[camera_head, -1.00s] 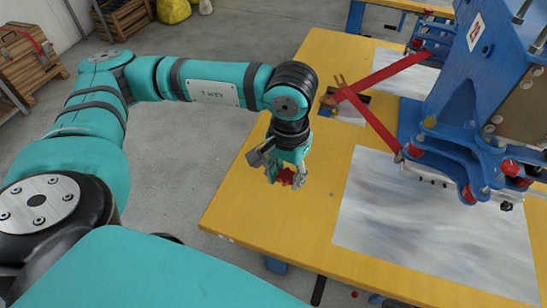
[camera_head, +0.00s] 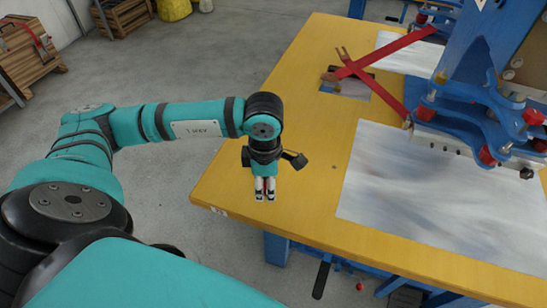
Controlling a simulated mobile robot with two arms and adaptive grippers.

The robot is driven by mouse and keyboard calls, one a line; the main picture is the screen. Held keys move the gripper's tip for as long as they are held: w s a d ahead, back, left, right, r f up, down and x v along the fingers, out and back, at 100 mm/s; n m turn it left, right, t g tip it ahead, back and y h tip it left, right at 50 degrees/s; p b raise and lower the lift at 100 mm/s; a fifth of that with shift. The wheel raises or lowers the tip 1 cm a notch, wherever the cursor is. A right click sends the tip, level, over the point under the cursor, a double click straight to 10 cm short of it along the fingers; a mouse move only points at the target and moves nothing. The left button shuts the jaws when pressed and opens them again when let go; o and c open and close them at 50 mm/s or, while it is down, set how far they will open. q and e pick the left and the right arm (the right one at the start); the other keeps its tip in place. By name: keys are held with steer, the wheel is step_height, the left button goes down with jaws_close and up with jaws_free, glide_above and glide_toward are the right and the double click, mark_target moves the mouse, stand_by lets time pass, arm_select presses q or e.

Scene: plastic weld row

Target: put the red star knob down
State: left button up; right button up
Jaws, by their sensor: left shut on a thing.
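My left gripper (camera_head: 264,190) points down over the near left corner of the yellow table (camera_head: 305,200). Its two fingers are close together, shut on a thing. The red star knob shows between these fingers in the earlier frame. In the head view now, the knob is hidden or too small to make out. I cannot tell whether the fingertips or the knob touch the table top. My right gripper is not in view.
A large grey sheet (camera_head: 430,200) covers the table's right part. A blue machine (camera_head: 460,90) with red knobs stands behind it. Crossed red bars (camera_head: 385,60) lie over a small dark plate (camera_head: 350,85). Bare yellow surface surrounds the gripper.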

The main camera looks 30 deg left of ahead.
arm_select(q)
steer(key=w+a, duration=0.2)
steer(key=w, duration=0.2)
steer(key=w+a+f+p, duration=0.1)
steer(key=w+a, duration=0.1)
steer(key=w, duration=0.2)
steer(key=w+a+p, duration=0.1)
steer(key=w+a, duration=0.2)
steer(key=w, duration=0.2)
steer(key=shift+w+f, duration=0.1)
steer(key=shift+f, duration=0.05)
steer(key=shift+w+a+f, duration=0.15)
steer(key=shift+w+a, duration=0.05)
steer(key=shift+w, duration=0.2)
step_height(320, 180, down, 3)
steer(key=shift+s+r+p, duration=0.1)
steer(key=shift+p, duration=0.35)
steer(key=shift+f, duration=0.3)
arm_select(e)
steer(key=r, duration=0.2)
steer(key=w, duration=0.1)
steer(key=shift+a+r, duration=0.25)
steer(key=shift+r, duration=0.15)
arm_select(q)
steer(key=shift+f, duration=0.1)
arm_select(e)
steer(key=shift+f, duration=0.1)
arm_select(q)
steer(key=o, duration=1.1)
steer(key=shift+c, duration=0.2)
